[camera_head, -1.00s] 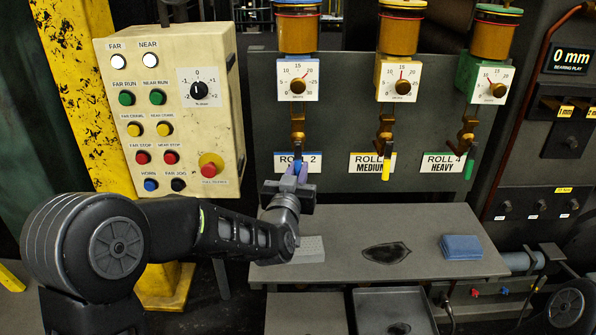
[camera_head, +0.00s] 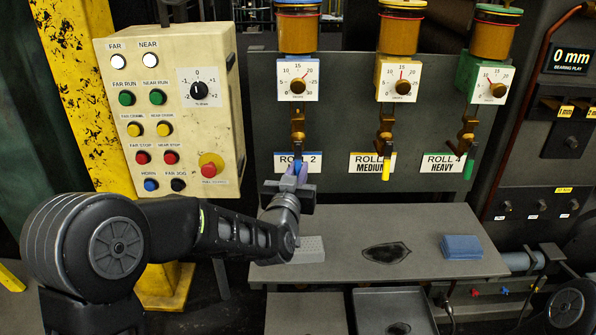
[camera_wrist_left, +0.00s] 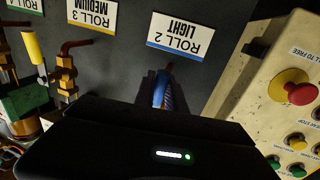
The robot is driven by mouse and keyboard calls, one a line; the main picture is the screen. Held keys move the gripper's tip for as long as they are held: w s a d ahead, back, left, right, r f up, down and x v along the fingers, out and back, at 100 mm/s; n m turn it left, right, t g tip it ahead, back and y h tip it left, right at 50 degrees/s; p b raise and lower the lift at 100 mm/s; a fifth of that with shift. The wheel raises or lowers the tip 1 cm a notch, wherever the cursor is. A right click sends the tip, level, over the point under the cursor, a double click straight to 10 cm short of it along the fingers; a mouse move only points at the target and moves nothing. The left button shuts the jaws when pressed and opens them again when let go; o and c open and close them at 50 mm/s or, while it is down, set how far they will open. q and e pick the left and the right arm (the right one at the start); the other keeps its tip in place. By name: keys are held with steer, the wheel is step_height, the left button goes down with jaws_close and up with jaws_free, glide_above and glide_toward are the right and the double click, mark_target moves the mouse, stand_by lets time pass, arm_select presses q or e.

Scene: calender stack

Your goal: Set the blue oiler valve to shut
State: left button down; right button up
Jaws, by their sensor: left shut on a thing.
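The blue oiler is the left of three oilers on the grey panel, with its dial (camera_head: 298,81) and the label ROLL 2 LIGHT (camera_wrist_left: 180,35) beside the valve. Its brass valve body (camera_head: 298,122) hangs below the dial. My left gripper (camera_head: 297,176) is at the ROLL 2 label, shut on the blue valve handle (camera_wrist_left: 160,88). The handle hangs down between the fingers and is mostly hidden by them. The yellow handle (camera_head: 386,167) and green handle (camera_head: 468,168) of the other oilers also hang down. My right gripper is not in view.
A cream control box (camera_head: 172,60) with buttons and a red stop knob stands to the left. Below is a grey shelf (camera_head: 350,225) with a perforated grey block (camera_head: 309,249), a dark patch (camera_head: 386,253) and folded blue cloths (camera_head: 461,247).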

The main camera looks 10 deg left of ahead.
arm_select(q)
steer(key=shift+a+m, duration=0.15)
steer(key=shift+m, duration=0.15)
steer(key=s+a+r+m+g+y+p, duration=0.1)
steer(key=a+r+m+p, duration=0.4)
steer(key=m+p, duration=1)
steer(key=shift+s+a+r+g+y+p, duration=0.35)
steer(key=shift+r+g+y+p, duration=0.5)
steer(key=shift+p, duration=2.05)
steer(key=shift+f, duration=0.1)
steer(key=shift+w, duration=0.1)
steer(key=c, duration=1.4)
jaws_free()
